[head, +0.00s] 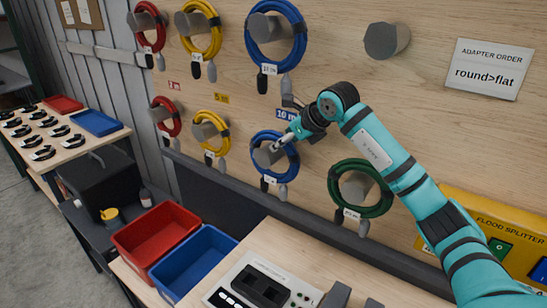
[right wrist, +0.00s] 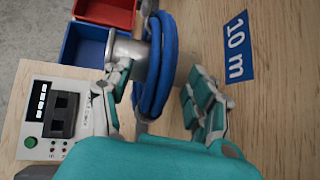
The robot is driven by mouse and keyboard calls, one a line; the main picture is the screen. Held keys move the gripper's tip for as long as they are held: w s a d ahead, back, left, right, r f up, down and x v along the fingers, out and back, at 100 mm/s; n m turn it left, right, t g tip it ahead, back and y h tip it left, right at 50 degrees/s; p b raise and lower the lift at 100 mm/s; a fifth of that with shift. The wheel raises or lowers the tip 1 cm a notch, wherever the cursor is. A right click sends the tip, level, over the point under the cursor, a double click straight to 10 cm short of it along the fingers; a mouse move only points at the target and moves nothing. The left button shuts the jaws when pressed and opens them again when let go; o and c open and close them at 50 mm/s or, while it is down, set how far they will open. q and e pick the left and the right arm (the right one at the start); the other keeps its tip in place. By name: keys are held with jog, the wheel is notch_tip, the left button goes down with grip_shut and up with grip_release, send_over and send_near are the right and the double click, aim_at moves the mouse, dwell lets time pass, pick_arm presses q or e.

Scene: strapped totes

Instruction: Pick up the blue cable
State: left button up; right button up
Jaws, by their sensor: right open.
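A coiled blue cable (head: 292,170) hangs on a grey peg low on the wooden board, near a blue "10 m" label (head: 286,114). A second, larger blue cable (head: 300,38) hangs on a peg above it. My right gripper (head: 281,143) is at the upper part of the lower coil. In the right wrist view its open fingers (right wrist: 157,78) stand on either side of the blue coil (right wrist: 158,60), with a gap visible on the right finger's side. Whether the left finger touches the coil or peg, I cannot tell. My left gripper is not in view.
Red (head: 147,30), yellow (head: 213,40) and green (head: 333,190) coils hang nearby. A bare peg (head: 386,40) is at upper right. Below stand a red bin (head: 150,232), a blue bin (head: 180,265) and a grey device (head: 262,285) on a bench.

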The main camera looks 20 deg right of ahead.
jog(key=shift+s, duration=0.1)
jog(key=shift+c, duration=0.6)
grip_shut()
jog(key=shift+r, duration=0.3)
jog(key=shift+w, duration=0.2)
